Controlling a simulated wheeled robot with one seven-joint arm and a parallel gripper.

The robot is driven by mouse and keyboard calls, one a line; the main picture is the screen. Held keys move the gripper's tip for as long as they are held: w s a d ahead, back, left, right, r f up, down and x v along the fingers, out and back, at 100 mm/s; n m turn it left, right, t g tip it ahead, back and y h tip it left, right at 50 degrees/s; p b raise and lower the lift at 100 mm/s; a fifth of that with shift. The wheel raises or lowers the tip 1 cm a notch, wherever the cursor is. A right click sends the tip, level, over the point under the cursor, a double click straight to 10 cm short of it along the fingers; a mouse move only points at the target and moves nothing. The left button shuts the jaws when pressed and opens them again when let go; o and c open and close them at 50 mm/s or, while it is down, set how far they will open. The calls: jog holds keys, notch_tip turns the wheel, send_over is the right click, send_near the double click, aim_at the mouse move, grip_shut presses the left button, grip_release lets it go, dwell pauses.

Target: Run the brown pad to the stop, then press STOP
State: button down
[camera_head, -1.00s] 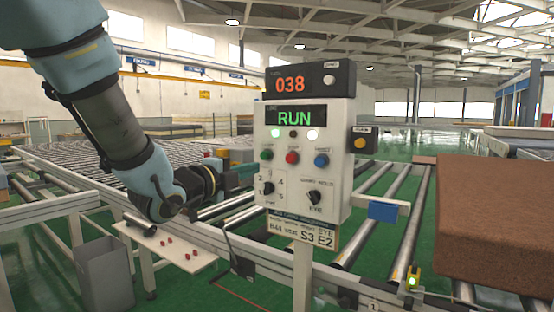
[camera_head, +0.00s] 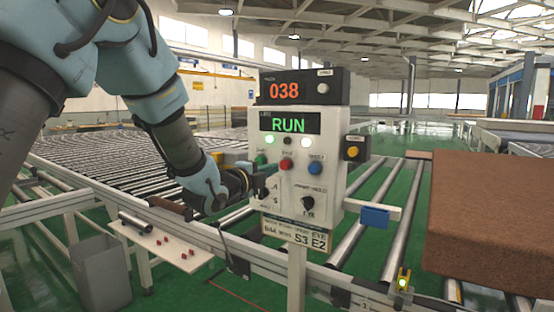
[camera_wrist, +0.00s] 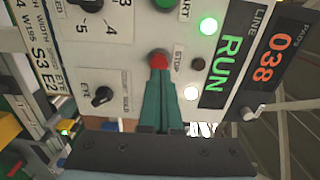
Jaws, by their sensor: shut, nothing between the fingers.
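The control panel (camera_head: 295,170) stands in the middle with its display reading RUN, and the counter above it reads 038. The red STOP button (camera_head: 286,164) sits between a green and a blue button. My gripper (camera_head: 248,180) is at the panel's left side, its fingertips hard to make out there. In the wrist view the shut, empty fingers (camera_wrist: 160,72) point at the red STOP button (camera_wrist: 159,58) and overlap its edge; I cannot tell whether they touch. The brown pad (camera_head: 495,210) lies on the rollers at the right, its right end out of frame.
A yellow sensor (camera_head: 403,280) with a green light stands on the conveyor rail before the pad. A yellow button box (camera_head: 353,149) and a blue block (camera_head: 375,217) are right of the panel. A grey bin (camera_head: 100,272) and small shelf (camera_head: 160,248) stand left.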

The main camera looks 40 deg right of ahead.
aim_at(283, 164)
jog(key=shift+p+x, duration=0.6)
jog(key=shift+x, duration=0.95)
jog(key=shift+f, duration=0.1)
jog(key=shift+w+d+f+b, duration=0.1)
jog(key=shift+d+b, duration=0.4)
jog(key=shift+b, duration=0.55)
jog(key=shift+w+d+b, duration=0.1)
jog(key=shift+d+b, duration=0.2)
jog(key=shift+b, duration=0.1)
jog(key=shift+r, duration=0.3)
